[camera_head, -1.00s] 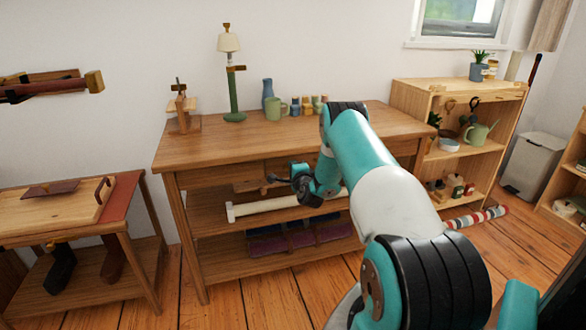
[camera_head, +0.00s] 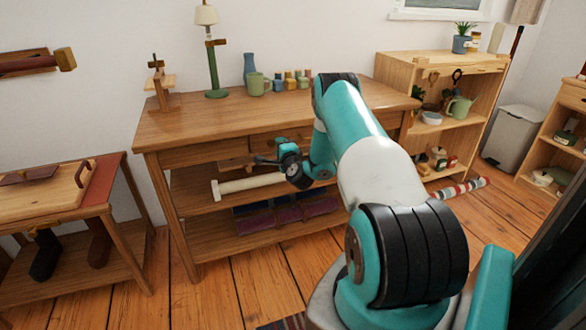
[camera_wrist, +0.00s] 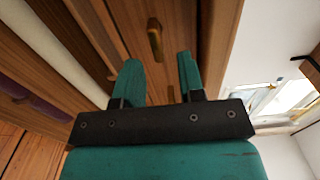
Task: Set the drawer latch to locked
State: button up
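The wooden workbench (camera_head: 215,118) stands ahead of me, with a drawer front (camera_head: 190,156) under its top. In the wrist view, a small brass latch piece (camera_wrist: 155,40) sits on the brown wooden front (camera_wrist: 185,30). It lies beyond the fingertips, roughly in line with the gap between them. I cannot read its locked or unlocked position. My gripper (camera_wrist: 158,75) has its two teal fingers apart, with nothing between them. In the head view, my gripper (camera_head: 262,160) is in front of the bench, just below the top; my arm hides part of the drawer front.
A pale cylinder (camera_head: 245,185) and purple items (camera_head: 290,215) lie on the bench's lower shelves. A lamp (camera_head: 212,60), a green mug (camera_head: 257,84) and a blue vase (camera_head: 249,66) stand on top. A low table (camera_head: 112,190) is at left, a shelf unit (camera_head: 400,65) at right.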

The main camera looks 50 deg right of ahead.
jog(key=b+v, duration=1.4)
jog(key=b, duration=0.7)
jog(key=shift+b, duration=0.4)
